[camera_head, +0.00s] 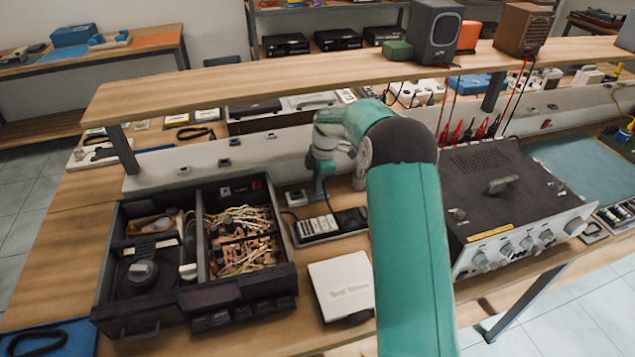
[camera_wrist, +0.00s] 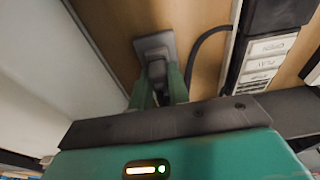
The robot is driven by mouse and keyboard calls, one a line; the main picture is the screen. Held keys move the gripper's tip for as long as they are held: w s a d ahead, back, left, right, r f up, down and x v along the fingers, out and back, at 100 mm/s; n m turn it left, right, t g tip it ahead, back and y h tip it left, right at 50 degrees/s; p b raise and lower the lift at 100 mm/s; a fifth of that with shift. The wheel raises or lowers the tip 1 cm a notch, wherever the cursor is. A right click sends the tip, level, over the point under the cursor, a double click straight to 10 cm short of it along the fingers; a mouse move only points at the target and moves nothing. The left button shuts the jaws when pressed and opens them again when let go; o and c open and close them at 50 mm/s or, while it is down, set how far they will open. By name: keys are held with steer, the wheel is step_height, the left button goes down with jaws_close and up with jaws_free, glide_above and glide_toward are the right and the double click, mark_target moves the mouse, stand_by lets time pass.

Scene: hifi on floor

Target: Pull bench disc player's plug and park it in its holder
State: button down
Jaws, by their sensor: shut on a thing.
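The open black chassis (camera_head: 108,272) with a round mechanism and bundled wires, perhaps the disc player, sits on the bench at left. In the wrist view, my gripper (camera_wrist: 160,98) is shut on a dark grey plug (camera_wrist: 156,70). The plug is at a grey square fitting (camera_wrist: 154,43); I cannot tell whether this is a socket or the holder, or whether the plug is seated. A black cable (camera_wrist: 192,58) curves beside the fingers. The fingers partly hide the plug.
A dark strip with white labels (camera_head: 318,228) lies just right of the chassis. A white box (camera_head: 342,283) is in front. A large dark instrument with knobs (camera_head: 478,180) stands right of my arm. A wooden shelf (camera_head: 250,80) overhangs the bench behind.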

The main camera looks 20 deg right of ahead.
steer(key=c, duration=1.3)
jaws_free()
steer(key=shift+o, duration=0.2)
